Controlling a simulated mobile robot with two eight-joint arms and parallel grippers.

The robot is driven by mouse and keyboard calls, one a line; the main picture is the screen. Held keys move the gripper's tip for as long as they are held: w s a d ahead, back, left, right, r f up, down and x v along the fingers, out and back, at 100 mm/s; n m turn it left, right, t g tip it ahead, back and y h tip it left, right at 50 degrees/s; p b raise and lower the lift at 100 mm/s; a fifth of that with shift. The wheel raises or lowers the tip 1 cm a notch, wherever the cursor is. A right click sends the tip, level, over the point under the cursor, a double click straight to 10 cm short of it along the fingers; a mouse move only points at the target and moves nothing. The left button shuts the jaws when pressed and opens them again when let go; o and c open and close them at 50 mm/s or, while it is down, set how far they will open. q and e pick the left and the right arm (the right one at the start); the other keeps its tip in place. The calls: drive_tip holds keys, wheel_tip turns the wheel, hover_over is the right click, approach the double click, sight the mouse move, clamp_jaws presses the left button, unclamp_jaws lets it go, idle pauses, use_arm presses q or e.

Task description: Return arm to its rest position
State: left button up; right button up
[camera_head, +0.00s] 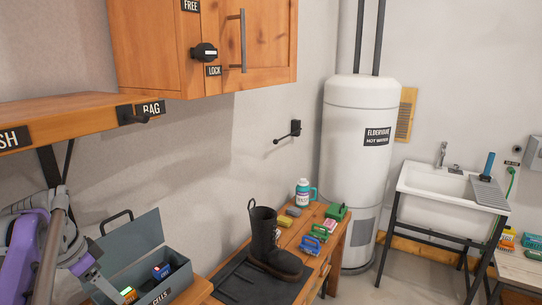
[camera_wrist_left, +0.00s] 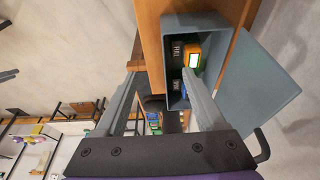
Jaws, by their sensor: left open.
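My left arm, purple and grey, comes in at the lower left of the head view. In the left wrist view my left gripper (camera_wrist_left: 160,76) is open, its two grey fingers wide apart with nothing held between them. The grey metal box (camera_head: 148,243) with its lid up stands just right of the arm in the head view. It also shows in the left wrist view (camera_wrist_left: 270,85), beyond the fingers, with an orange cell (camera_wrist_left: 190,55) and a blue cell inside. My right gripper is not in view.
A wooden shelf (camera_head: 70,118) and a wall cabinet (camera_head: 225,45) overhang the left side. A black boot (camera_head: 264,238) stands on a dark mat on the bench, with small coloured items and a bottle (camera_head: 303,193) behind. A white water heater (camera_head: 350,150) and sink (camera_head: 440,193) stand farther right.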

use_arm(q)
drive_tip(key=s+d+f+n+t, duration=0.1)
drive_tip(key=s+d+f+n, duration=0.1)
drive_tip(key=s+d+f, duration=0.5)
drive_tip(key=s+d+f+n+t+y, duration=0.1)
drive_tip(key=s+d+f+n, duration=0.2)
drive_tip(key=s+d+f, duration=0.5)
drive_tip(key=d+f, duration=0.5)
drive_tip(key=f, duration=0.2)
drive_tip(key=shift+s+d+t+y, duration=0.15)
drive_tip(key=shift+t+y, duration=0.15)
